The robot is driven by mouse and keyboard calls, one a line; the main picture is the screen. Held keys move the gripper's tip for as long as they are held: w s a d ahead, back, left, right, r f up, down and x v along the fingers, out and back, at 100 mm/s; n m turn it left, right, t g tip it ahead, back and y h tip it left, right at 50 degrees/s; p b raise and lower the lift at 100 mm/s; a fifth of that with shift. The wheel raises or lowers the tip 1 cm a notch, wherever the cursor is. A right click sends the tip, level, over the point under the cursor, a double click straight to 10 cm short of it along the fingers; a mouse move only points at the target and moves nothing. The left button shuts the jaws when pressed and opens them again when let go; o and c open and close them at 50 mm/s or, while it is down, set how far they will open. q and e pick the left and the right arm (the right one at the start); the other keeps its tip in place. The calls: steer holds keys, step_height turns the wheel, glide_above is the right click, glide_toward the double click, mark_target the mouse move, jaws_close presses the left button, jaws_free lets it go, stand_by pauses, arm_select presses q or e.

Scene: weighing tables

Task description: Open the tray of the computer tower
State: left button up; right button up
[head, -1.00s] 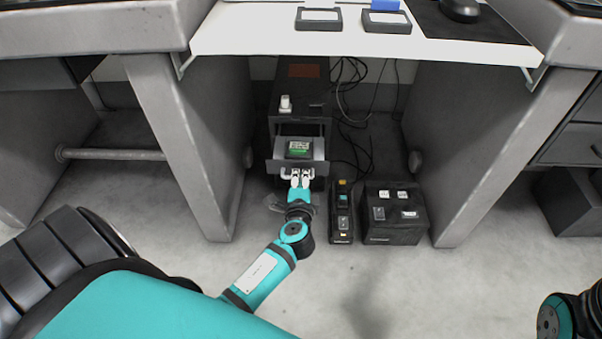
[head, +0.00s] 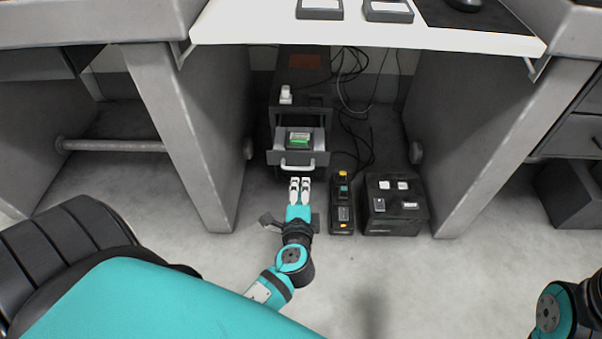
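The computer tower (head: 303,90) is a dark grey box under the white table. Its tray (head: 277,158) is a grey drawer low on the front, pulled out toward me, with a pale bar handle (head: 298,167). A small green and dark item (head: 299,140) lies in the tray. My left gripper (head: 300,182) is just in front of and below the handle, its two pale fingers close together and apart from the handle, with nothing seen between them. I cannot tell how far the fingers are parted. My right gripper is out of view; only part of my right arm shows at the lower right.
A narrow black unit (head: 342,210) and a black box (head: 396,218) with small white items stand on the floor right of the tower. Cables hang behind them. Grey table legs (head: 180,140) flank the space. The floor in front is clear.

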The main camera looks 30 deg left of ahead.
arm_select(q)
steer(key=shift+v, duration=1.65)
